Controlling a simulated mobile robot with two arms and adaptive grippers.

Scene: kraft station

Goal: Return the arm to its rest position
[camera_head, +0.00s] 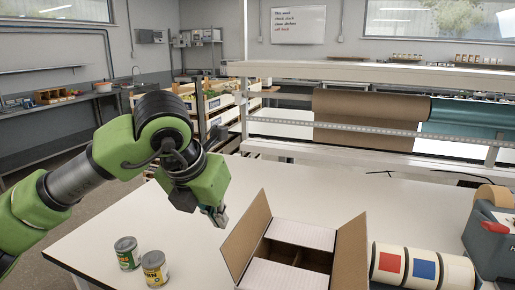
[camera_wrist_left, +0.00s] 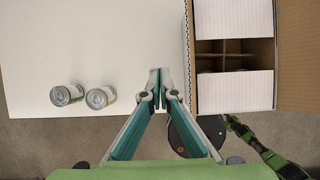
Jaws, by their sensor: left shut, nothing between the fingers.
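My left arm comes in from the left in the head view, with its left gripper (camera_head: 217,215) above the white table, just left of the open box. In the left wrist view the left gripper (camera_wrist_left: 160,92) has its fingertips together, with nothing between them. It hangs between two cans and the box, touching neither. My right gripper does not show clearly in either view.
An open cardboard box (camera_head: 240,240) with dividers stands on the white table (camera_head: 100,233). A green-labelled can (camera_head: 127,254) and a yellow-labelled can (camera_head: 155,268) stand at the left. Label rolls (camera_head: 422,268) and a tape dispenser (camera_head: 490,240) are at the right.

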